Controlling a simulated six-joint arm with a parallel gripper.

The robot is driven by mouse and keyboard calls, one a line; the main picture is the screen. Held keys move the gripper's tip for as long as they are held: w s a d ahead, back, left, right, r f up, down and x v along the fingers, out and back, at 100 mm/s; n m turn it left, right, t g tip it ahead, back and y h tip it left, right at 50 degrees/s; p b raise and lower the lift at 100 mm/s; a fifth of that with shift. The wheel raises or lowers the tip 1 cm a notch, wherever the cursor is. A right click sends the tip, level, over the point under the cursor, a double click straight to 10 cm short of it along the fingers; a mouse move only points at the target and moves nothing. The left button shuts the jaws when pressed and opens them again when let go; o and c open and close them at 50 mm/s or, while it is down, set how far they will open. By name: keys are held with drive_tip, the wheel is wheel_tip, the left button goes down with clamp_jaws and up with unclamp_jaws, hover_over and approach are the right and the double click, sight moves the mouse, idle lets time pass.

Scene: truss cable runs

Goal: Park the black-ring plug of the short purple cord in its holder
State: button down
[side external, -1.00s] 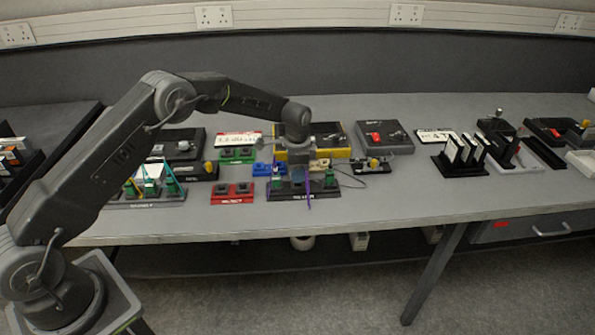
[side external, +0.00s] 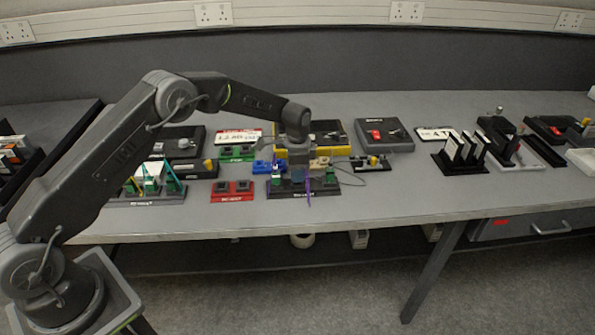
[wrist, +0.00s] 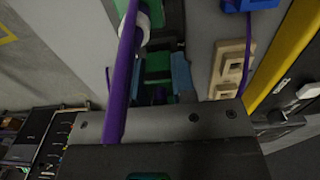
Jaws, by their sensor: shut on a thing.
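My gripper (side external: 300,178) is over a black holder base (side external: 328,191) in the side external view, pointing down. In the wrist view my gripper (wrist: 159,82) has its bluish fingers close around a dark plug (wrist: 158,95), mostly hidden; its ring colour cannot be told. A purple cord (side external: 308,193) hangs at the gripper; in the wrist view the purple cord (wrist: 123,75) passes close to the camera. A white-ringed plug (wrist: 142,28) sits at a green holder block (wrist: 157,62). Whether the held plug touches its holder is hidden.
A red block (side external: 232,191) lies left of the black base. A blue block (side external: 264,167), a yellow-edged box (side external: 336,148) and a beige block (wrist: 230,65) are close by. A small black unit with a grey cable (side external: 371,164) is at right. The front table strip is clear.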

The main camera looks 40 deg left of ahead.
drive_tip(key=shift+f, duration=0.4)
idle(0.6)
drive_tip(key=c, duration=0.9)
unclamp_jaws()
drive_tip(key=shift+o, duration=0.2)
drive_tip(key=shift+r, duration=0.1)
drive_tip(key=shift+r, duration=2.4)
drive_tip(key=shift+r, duration=2)
